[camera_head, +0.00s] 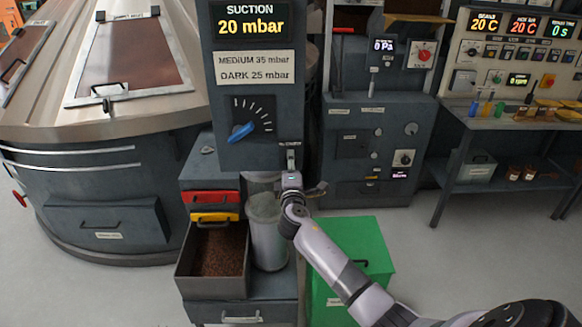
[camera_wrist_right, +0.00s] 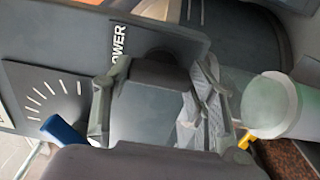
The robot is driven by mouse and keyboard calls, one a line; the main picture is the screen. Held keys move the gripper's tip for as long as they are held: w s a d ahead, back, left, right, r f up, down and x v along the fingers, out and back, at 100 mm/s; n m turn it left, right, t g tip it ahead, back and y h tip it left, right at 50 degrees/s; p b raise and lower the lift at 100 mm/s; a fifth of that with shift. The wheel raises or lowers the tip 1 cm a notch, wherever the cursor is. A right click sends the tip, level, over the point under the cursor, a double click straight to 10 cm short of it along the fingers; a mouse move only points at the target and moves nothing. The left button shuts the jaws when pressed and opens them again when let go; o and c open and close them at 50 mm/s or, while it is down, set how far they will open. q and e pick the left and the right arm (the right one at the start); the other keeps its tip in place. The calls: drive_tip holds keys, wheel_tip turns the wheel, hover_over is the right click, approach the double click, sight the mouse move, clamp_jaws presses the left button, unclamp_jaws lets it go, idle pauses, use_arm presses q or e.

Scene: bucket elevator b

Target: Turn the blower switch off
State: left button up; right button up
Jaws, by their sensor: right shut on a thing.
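The blower switch is at the lower right edge of the dark suction panel (camera_head: 257,110), and my right gripper (camera_head: 291,165) hides most of it in the head view. In the right wrist view, the panel label ending in "OWER" (camera_wrist_right: 118,45) is just beyond the fingers. The two fingers of my right gripper (camera_wrist_right: 155,95) stand on either side of a dark grey block, which appears to be the switch (camera_wrist_right: 158,72). The gripper is shut on it. Whether the switch is on or off cannot be told. My left gripper is not in view.
A blue dial knob (camera_head: 241,132) sits left of the switch, also seen in the wrist view (camera_wrist_right: 63,133). The display reads 20 mbar. Below stand a clear cylinder (camera_head: 267,235), a bin of brown grains (camera_head: 212,284) and a green box (camera_head: 350,262).

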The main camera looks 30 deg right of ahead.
drive_tip(key=o, duration=1.1)
drive_tip(key=shift+o, duration=0.2)
drive_tip(key=v, duration=1.2)
drive_tip(key=shift+f, duration=0.1)
